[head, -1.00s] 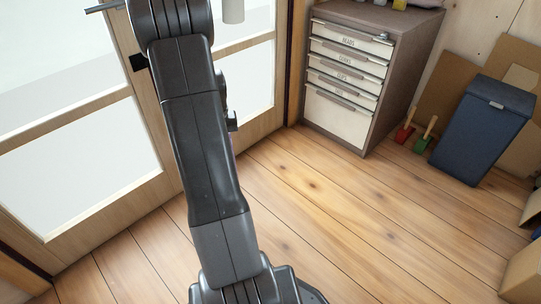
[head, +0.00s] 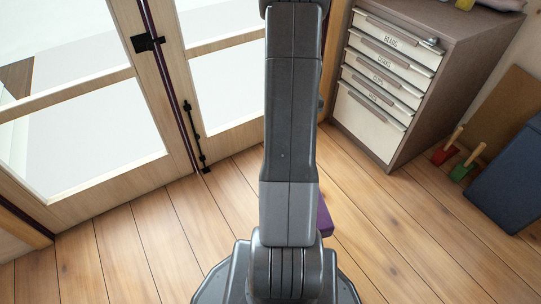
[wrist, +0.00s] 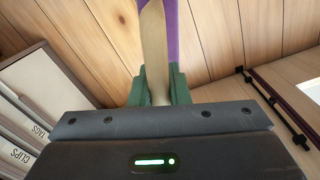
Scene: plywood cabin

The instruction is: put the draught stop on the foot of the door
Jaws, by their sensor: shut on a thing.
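In the wrist view my gripper (wrist: 154,88) is shut on the pale wooden handle of a purple thing (wrist: 172,28), which I take to be the draught stop. The handle stands between the green fingers, and the purple part lies beyond it, above the floor. In the head view only a purple end (head: 325,217) shows beside my arm, which hides the rest and the gripper. The glazed double door (head: 120,150) stands at the left, its foot at the floorboards. The held thing is apart from the door; its height above the floor is hard to tell.
A drawer cabinet (head: 385,85) stands right of the door. A dark bolt (head: 195,138) runs down the door. The floor before the door is clear.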

